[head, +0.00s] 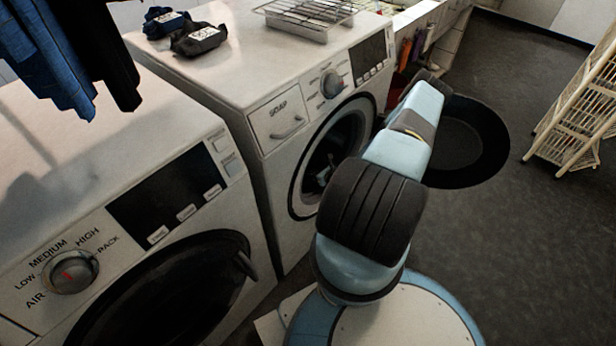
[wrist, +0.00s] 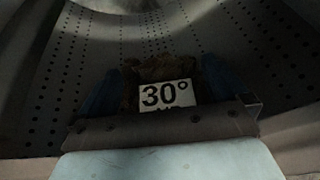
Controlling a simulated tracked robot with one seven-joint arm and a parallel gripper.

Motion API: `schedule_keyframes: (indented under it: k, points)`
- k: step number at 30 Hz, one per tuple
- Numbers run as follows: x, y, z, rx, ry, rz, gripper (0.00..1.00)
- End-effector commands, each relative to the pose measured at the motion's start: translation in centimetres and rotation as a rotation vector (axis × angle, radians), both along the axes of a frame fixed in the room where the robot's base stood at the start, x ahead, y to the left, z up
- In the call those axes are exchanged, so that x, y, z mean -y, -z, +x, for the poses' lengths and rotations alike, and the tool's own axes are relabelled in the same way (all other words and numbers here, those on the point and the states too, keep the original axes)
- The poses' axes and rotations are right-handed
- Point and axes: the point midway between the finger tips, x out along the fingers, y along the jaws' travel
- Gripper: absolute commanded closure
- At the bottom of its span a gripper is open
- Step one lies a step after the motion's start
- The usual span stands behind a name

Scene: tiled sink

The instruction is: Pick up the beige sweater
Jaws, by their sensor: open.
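A folded brownish garment with a white "30°" label, which looks like the sweater (wrist: 160,72), lies inside a perforated metal drum in the wrist view. In the dim light I cannot be sure that it is beige. My gripper (wrist: 163,68) is open, with one dark blue finger on each side of the garment. I cannot tell whether the fingers touch it. In the head view my arm bends toward the open front of the right washing machine (head: 277,140). The gripper is not clearly visible there, and the sweater cannot be made out.
The machine's round black door (head: 470,145) hangs open to the right of my arm. The drum wall (wrist: 45,105) surrounds the gripper. Dark folded clothes (head: 198,39) and a wire rack (head: 305,14) sit on top. A left machine (head: 130,200) stands close by. Floor at right is clear before a cream rack (head: 580,110).

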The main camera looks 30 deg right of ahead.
Motion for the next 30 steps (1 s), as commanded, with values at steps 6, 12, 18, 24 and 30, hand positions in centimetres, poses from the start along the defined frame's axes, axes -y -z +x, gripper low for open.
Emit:
schedule_keyframes:
  k: [6, 12, 18, 24, 30]
  points:
    - [-0.6, 1.4, 2.7, 0.002, 0.000, 0.000, 0.00]
    - [-0.9, 1.8, 3.7, 0.000, 0.001, -0.001, 0.00]
    - [-0.8, 1.8, 3.6, 0.000, 0.001, -0.001, 0.01]
    - [-0.8, 1.8, 3.6, 0.000, 0.001, 0.000, 0.20]
    - [-0.8, 1.8, 3.6, 0.000, 0.002, -0.001, 0.39]
